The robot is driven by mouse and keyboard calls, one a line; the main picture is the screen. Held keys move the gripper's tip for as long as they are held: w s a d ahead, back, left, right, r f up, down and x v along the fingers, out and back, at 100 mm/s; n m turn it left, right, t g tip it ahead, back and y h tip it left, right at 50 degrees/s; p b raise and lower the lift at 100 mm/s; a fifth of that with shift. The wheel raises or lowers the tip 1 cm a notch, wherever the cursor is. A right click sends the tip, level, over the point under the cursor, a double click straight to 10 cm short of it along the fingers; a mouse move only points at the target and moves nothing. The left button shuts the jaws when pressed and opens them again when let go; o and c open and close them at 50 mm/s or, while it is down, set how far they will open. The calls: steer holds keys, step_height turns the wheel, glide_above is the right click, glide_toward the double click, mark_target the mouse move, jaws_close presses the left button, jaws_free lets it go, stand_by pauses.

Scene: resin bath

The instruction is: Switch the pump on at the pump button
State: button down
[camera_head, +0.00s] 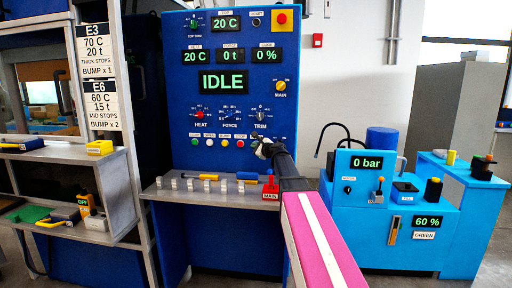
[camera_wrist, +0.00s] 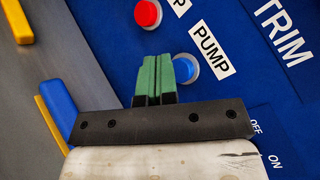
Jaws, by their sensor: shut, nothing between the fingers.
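The pump button (camera_wrist: 183,69) is blue with a pale ring, beside a white PUMP label (camera_wrist: 211,50) in the wrist view. My gripper (camera_wrist: 157,62) is shut and empty, its green fingertips together. The fingertips cover the left part of the button in that view; I cannot tell whether they touch it. In the head view my gripper (camera_head: 262,152) is at the right end of the button row on the blue control panel (camera_head: 180,85), and it hides the pump button there. The panel display (camera_head: 224,83) reads IDLE.
A red button (camera_wrist: 148,13) is close to the pump button, also seen in the head view (camera_head: 240,144). The TRIM knob (camera_head: 261,115) is just above my gripper. A grey ledge (camera_head: 165,193) with several small items juts out below. A blue unit's display (camera_head: 366,162) reads 0 bar.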

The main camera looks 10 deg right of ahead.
steer(key=shift+s+a, duration=0.25)
steer(key=shift+s, duration=0.55)
steer(key=shift+s+a, duration=0.25)
steer(key=shift+s, duration=0.5)
steer(key=shift+s+a, duration=0.25)
steer(key=shift+s, duration=0.55)
